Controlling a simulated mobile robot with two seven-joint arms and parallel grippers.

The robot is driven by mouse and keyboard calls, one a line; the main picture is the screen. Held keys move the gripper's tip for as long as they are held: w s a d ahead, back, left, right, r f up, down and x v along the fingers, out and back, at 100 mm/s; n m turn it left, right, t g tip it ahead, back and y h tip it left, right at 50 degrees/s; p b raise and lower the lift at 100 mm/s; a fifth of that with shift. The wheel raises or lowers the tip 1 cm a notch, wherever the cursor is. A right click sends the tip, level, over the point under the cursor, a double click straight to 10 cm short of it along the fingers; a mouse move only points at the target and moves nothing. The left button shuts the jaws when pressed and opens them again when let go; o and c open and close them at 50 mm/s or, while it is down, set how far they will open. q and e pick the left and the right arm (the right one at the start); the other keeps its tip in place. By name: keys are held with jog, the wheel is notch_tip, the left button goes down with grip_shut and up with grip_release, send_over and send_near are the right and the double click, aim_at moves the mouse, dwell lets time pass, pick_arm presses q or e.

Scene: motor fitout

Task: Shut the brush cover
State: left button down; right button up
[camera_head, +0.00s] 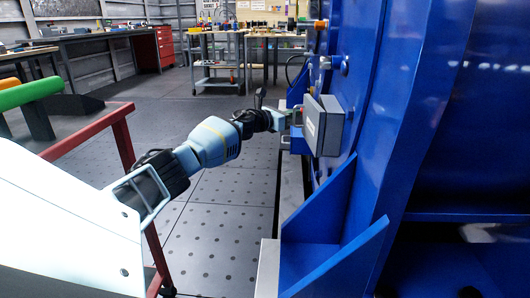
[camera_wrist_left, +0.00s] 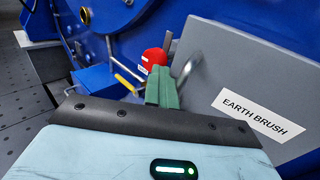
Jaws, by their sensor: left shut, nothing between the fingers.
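The brush cover is a grey panel (camera_head: 331,128) on the side of the blue motor. In the left wrist view the grey panel (camera_wrist_left: 235,75) fills the right side and carries a white label reading EARTH BRUSH. It appears to stand out from the blue body, but I cannot tell its exact angle. My left gripper (camera_head: 288,116) is beside the cover's left edge in the head view. Its green fingers (camera_wrist_left: 164,84) are shut and empty, close to the panel's near-left edge; I cannot tell whether they touch it. My right gripper is not in view.
A red round part (camera_wrist_left: 153,58) and a yellow bent rod (camera_wrist_left: 126,75) lie beyond the fingers. A blue bracket (camera_head: 335,240) juts out below the cover. A red rail (camera_head: 122,135) stands left of my arm. The grey floor (camera_head: 225,215) between is clear.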

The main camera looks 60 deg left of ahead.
pick_arm(q)
jog(key=shift+w+d, duration=0.1)
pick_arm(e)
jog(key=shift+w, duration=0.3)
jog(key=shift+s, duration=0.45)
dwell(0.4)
